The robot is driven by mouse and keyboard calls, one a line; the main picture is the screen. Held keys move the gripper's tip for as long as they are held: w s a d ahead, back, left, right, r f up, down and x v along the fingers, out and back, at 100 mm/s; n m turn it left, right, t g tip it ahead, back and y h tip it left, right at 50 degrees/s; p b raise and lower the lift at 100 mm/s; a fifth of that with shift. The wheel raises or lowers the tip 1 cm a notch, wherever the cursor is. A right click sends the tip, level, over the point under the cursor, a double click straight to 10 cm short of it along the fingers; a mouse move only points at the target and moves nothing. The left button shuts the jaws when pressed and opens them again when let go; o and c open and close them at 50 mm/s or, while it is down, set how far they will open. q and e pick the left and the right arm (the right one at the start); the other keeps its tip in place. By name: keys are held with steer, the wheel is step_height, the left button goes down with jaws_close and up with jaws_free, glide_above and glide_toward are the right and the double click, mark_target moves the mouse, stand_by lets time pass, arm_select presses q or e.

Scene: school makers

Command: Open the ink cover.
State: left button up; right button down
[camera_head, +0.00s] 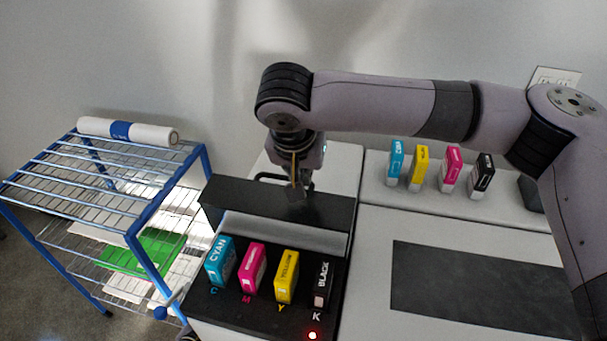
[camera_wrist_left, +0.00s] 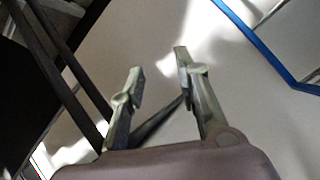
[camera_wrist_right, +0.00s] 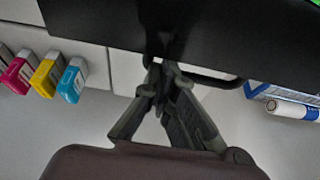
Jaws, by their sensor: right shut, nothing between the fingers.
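The black ink cover (camera_head: 240,200) stands raised behind the ink bay, leaving the bay exposed. Cyan (camera_head: 219,262), magenta (camera_head: 252,267), yellow (camera_head: 287,277) and black (camera_head: 321,284) cartridges sit in the bay above the letters C, M, Y and K. My right gripper (camera_head: 297,192) is shut and empty at the cover's back edge. In the right wrist view, its closed fingertips (camera_wrist_right: 163,66) meet or overlap the dark panel (camera_wrist_right: 250,30); I cannot tell if they touch. My left gripper (camera_wrist_left: 160,60) is open and empty, with its fingers apart; it is outside the head view.
Spare cyan (camera_head: 396,160), yellow (camera_head: 419,166), magenta (camera_head: 450,168) and black (camera_head: 481,175) cartridges stand on the pale ledge at right. A blue wire rack (camera_head: 140,222) with a white roll (camera_head: 128,131) stands at left. A red light (camera_head: 312,335) glows below K.

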steer(key=shift+s+a+f, duration=0.1)
steer(key=shift+s+f, duration=0.25)
steer(key=shift+s, duration=0.15)
steer(key=shift+s+a+r+t+b, duration=0.1)
steer(key=shift+s+t+b, duration=0.2)
steer(key=shift+b, duration=0.1)
steer(key=shift+r, duration=0.15)
arm_select(q)
steer(key=s+f+n+g, duration=0.2)
steer(key=s+f, duration=0.3)
steer(key=s, duration=0.9)
steer(key=s+d+f+n+g+y, duration=0.1)
steer(key=s+f+g, duration=0.3)
steer(key=s, duration=1)
steer(key=s+d+f+n+g+y, duration=0.1)
steer(key=s+f+n+g, duration=0.2)
steer(key=s+f, duration=0.5)
steer(key=s+g, duration=0.1)
steer(key=s, duration=0.5)
steer(key=shift+s+f+n, duration=0.2)
steer(key=shift+s+n, duration=0.1)
steer(key=shift+n, duration=0.1)
steer(key=shift+d, duration=0.1)
